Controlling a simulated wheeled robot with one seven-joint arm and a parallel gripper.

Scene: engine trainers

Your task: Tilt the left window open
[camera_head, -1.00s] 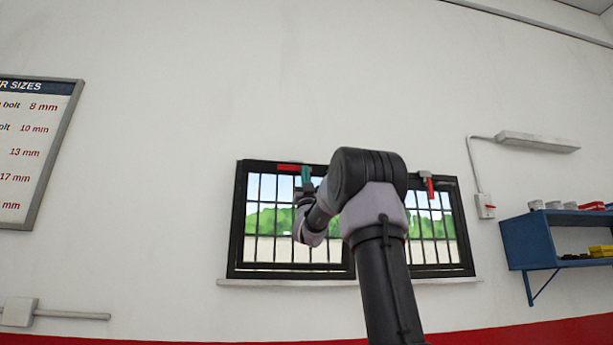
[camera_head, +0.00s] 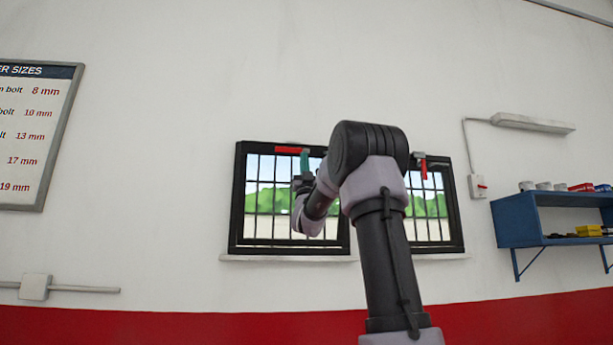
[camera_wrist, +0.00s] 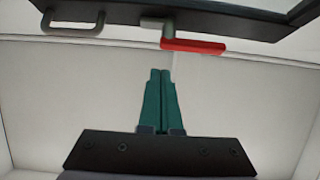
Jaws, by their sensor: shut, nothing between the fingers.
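The left window (camera_head: 238,205) is a black-framed, barred window in the white wall. Its red handle (camera_head: 292,150) lies level at the top of the frame. My gripper (camera_head: 305,152) has teal fingers and is at the handle's right end in the head view. In the wrist view the shut, empty fingers (camera_wrist: 161,72) point toward the handle's pivot end, with a small visible gap. My arm hides the window's right part.
The right window (camera_head: 452,210) has a red handle (camera_head: 423,168) hanging down. A blue shelf (camera_head: 520,228) with small items is on the right wall. A switch box (camera_head: 477,187) is between them. A size chart (camera_head: 35,130) hangs at left. The wall above the windows is clear.

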